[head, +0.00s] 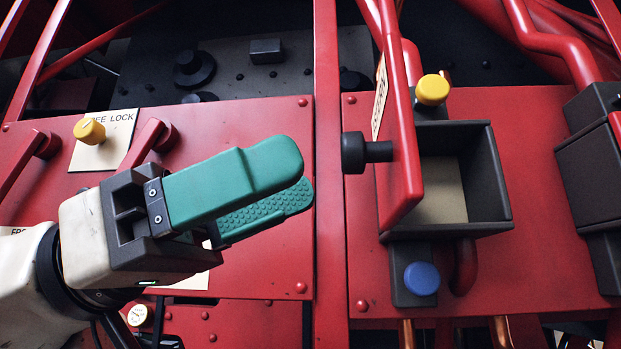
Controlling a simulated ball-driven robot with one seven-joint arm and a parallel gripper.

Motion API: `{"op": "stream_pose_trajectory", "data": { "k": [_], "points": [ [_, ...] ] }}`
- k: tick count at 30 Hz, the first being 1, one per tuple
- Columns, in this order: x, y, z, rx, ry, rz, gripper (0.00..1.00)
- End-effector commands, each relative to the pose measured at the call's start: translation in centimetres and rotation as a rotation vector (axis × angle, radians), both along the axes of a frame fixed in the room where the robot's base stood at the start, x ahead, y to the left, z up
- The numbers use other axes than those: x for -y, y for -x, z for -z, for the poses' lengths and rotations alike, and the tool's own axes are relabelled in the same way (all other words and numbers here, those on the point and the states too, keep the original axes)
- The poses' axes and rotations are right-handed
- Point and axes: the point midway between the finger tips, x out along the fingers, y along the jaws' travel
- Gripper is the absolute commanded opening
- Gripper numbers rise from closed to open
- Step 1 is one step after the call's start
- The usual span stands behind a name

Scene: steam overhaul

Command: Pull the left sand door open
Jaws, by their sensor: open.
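A red door (401,150) with a black knob (365,152) stands swung out from a dark box (490,180), seen nearly edge-on. It looks like the left sand door. A pale label (379,97) on its face is too slanted to read. The box mouth is open to view, with a pale surface inside. My gripper (295,178), with teal fingers, is left of the knob, apart from it. The fingers are slightly parted and nothing shows between them.
A yellow knob (433,90) sits above the box and a blue knob (421,279) below it. Another dark box (590,180) is at the right edge. A red upright post (328,120) stands behind my fingertips. Red levers and a yellow knob (90,131) are at left.

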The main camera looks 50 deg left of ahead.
Motion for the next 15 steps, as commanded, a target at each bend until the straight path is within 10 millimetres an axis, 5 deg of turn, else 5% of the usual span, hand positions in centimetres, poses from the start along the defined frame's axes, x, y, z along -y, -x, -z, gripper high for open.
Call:
{"op": "stream_pose_trajectory", "data": {
  "k": [6, 15],
  "points": [
    [-3.0, 2.6, 1.8, -0.001, 0.002, -0.001, 0.54],
    [-5.0, 4.2, 2.8, -0.002, -0.001, 0.000, 0.54]
  ]
}}
